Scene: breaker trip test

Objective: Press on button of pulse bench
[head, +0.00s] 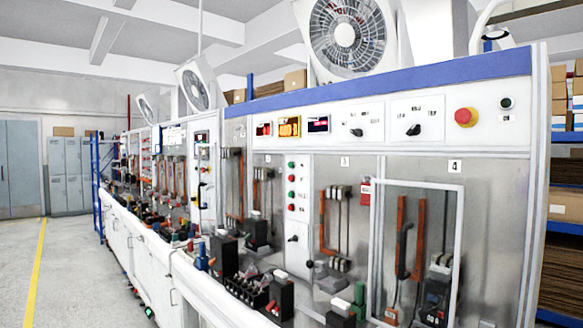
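The pulse bench (405,75) is a long white bench with a blue top band, running from the near right to the far left. On its upper panel at the right end is a small dark round button (507,103) with a small label below it, which seems to read "ON". To its left is a large red mushroom button (465,117) on a yellow base. Neither of my grippers is in view, and nothing touches the buttons.
Rotary switches (414,130), lit displays (289,127) and a column of small buttons (291,179) are further left. A framed door (417,184) covers station 4. Breakers (254,290) crowd the bench's front. The floor (75,260) at left is clear.

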